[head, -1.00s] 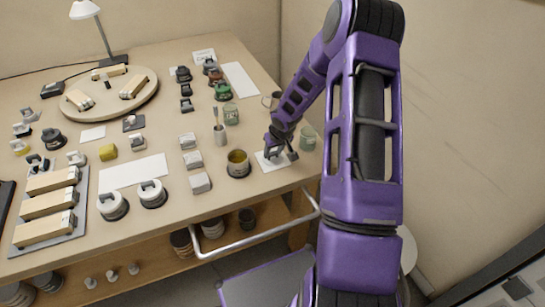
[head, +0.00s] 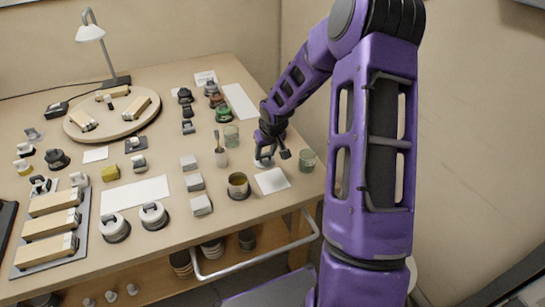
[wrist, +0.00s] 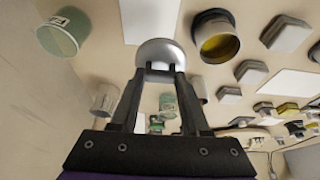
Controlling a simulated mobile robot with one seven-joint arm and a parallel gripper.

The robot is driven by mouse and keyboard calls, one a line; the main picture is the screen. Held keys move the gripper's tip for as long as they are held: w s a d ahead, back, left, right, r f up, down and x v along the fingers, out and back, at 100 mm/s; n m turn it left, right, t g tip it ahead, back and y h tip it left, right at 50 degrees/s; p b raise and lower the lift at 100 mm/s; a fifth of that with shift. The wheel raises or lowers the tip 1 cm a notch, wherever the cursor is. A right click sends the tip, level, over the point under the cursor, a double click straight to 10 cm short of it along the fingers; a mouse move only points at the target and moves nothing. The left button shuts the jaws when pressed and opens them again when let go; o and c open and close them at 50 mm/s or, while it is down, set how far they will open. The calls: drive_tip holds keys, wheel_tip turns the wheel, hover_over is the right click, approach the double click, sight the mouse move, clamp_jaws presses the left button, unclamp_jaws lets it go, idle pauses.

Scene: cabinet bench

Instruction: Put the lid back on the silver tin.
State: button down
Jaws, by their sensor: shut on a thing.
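My gripper (head: 265,158) is shut on a silver round lid (wrist: 155,50), which shows between the fingertips in the wrist view. The gripper hangs behind a bare white card (head: 271,180). An open, lidless tin (head: 238,192) with a yellow inside stands left of the card. It also shows in the wrist view (wrist: 216,48), right of the lid and apart from it. Its wall looks grey to dark, so I cannot confirm that it is the silver tin. The lid's underside is hidden.
A green jar (head: 307,160) stands close right of my gripper. A brush cup (head: 220,157) and a green glass (head: 231,135) stand to its left. Several grey blocks (head: 201,205) line up left of the open tin. A metal cup (wrist: 104,98) shows in the wrist view.

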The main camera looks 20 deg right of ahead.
drive_tip(key=a+r, duration=0.2)
drive_tip(key=a, duration=0.8)
wheel_tip(320, 180, down, 6)
drive_tip(key=b, duration=0.5)
drive_tip(key=shift+d, duration=0.25)
drive_tip(key=shift+f+b, duration=0.15)
drive_tip(key=shift+b, duration=0.3)
idle(1.6)
idle(0.3)
unclamp_jaws()
idle(0.5)
wheel_tip(320, 180, up, 7)
drive_tip(key=p, duration=0.5)
idle(0.5)
